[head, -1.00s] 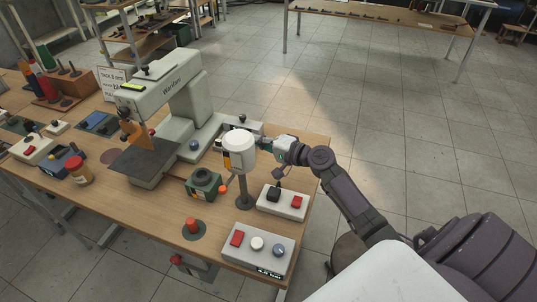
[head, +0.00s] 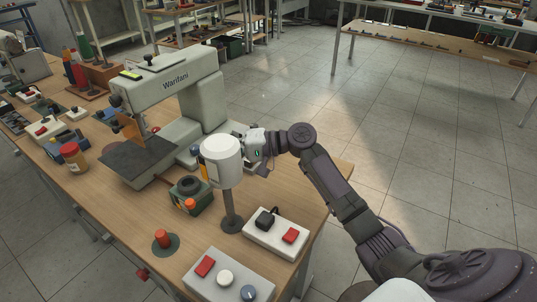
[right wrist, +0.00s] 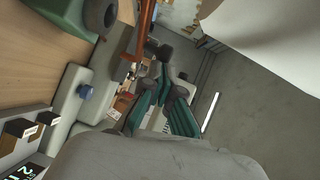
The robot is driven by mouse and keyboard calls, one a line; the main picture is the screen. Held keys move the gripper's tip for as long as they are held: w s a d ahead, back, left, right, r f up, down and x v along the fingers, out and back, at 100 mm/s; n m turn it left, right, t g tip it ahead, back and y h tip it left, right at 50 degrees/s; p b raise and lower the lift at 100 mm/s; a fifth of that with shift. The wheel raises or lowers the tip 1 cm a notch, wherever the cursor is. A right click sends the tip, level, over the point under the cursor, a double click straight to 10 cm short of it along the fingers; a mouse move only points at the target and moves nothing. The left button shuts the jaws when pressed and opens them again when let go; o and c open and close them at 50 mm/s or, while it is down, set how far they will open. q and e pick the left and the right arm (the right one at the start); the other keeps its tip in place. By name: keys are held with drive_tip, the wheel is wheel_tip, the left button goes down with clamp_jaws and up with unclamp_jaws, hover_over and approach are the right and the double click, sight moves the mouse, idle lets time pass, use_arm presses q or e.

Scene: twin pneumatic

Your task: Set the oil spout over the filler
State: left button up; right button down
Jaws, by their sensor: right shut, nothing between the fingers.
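A white oil reservoir (head: 221,160) stands on a dark post. My left gripper is not in view.
A press marked Warifani (head: 178,84) stands behind and left. A white switch box (head: 277,233) and a grey control box (head: 227,279) lie at the front right. An orange peg (head: 161,239) stands on a round base at the front edge.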

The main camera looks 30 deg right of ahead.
drive_tip(key=a, duration=0.2)
drive_tip(key=shift+a+r, duration=0.1)
drive_tip(key=shift+a, duration=0.3)
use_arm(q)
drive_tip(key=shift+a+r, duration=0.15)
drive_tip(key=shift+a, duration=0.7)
use_arm(e)
drive_tip(key=shift+a, duration=0.2)
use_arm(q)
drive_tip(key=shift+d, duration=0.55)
use_arm(e)
drive_tip(key=shift+w, duration=0.1)
